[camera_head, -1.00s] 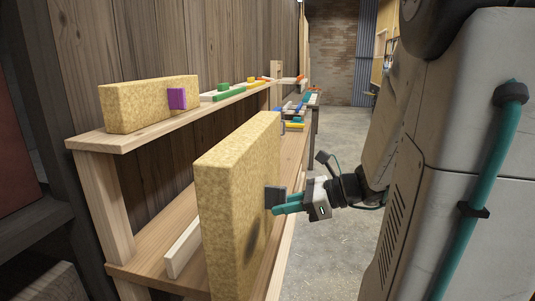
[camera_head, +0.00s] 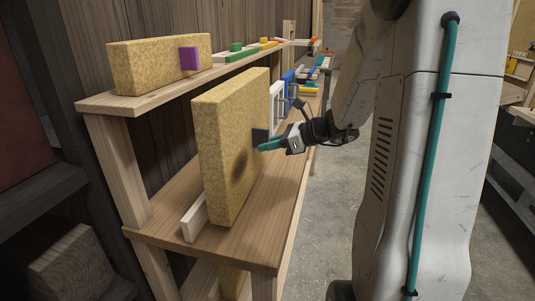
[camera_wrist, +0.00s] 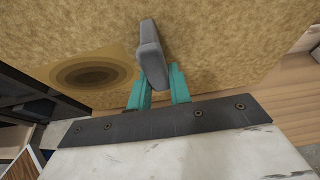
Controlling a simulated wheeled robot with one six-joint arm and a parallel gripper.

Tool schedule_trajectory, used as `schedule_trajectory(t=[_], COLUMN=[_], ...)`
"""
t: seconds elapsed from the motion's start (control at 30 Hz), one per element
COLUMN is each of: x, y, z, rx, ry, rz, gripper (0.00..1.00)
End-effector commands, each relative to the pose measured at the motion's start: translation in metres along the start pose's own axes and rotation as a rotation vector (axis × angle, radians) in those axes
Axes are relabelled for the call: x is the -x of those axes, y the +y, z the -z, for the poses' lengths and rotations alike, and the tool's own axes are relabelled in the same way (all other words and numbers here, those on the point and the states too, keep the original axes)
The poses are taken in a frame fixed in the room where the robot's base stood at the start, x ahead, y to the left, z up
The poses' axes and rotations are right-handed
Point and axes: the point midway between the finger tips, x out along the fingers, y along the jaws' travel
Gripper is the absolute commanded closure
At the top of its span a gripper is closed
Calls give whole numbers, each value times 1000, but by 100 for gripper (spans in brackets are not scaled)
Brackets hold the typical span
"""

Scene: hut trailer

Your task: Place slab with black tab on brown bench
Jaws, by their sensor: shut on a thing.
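The tan slab (camera_head: 228,170) with a black tab stands upright, its broad face toward my arm. A dark round mark shows on that face. My gripper (camera_head: 262,146) is shut on the black tab (camera_head: 260,135). In the wrist view the tab (camera_wrist: 151,52) sits between the teal fingers (camera_wrist: 158,88), with the slab's face (camera_wrist: 220,40) behind it. The slab is over the brown wooden bench (camera_head: 265,215), near its front end. Its lower edge looks close to or on the bench top; I cannot tell if it touches.
A white bar (camera_head: 194,218) lies on the bench left of the slab. A second tan slab (camera_head: 145,65) with a purple tab (camera_head: 189,58) stands on the upper shelf (camera_head: 140,101). White and blue frames (camera_head: 288,90) stand behind the held slab. Bare floor lies right of the bench.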

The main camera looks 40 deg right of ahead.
Motion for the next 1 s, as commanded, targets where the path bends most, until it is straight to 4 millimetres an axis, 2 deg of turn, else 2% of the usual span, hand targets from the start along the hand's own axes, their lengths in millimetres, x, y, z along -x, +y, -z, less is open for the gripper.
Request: schedule_trajectory(t=[0.13,0.3,0.37,0.73,0.77,0.8,0.83,1.0], x=[-9,-19,-20,-22,-22,-22,-22,-22], y=[-11,-10,-10,-10,-10,-10,-10,-10], z=[-2,25,30,34,34,34,34,34], rx=[0,-5,-2,0,0,0,0,0], ry=[-1,0,-1,-1,0,0,0,0], rz=[0,0,1,0,0,0,0,0], gripper=[100,100,100,100,75,64,58,58])
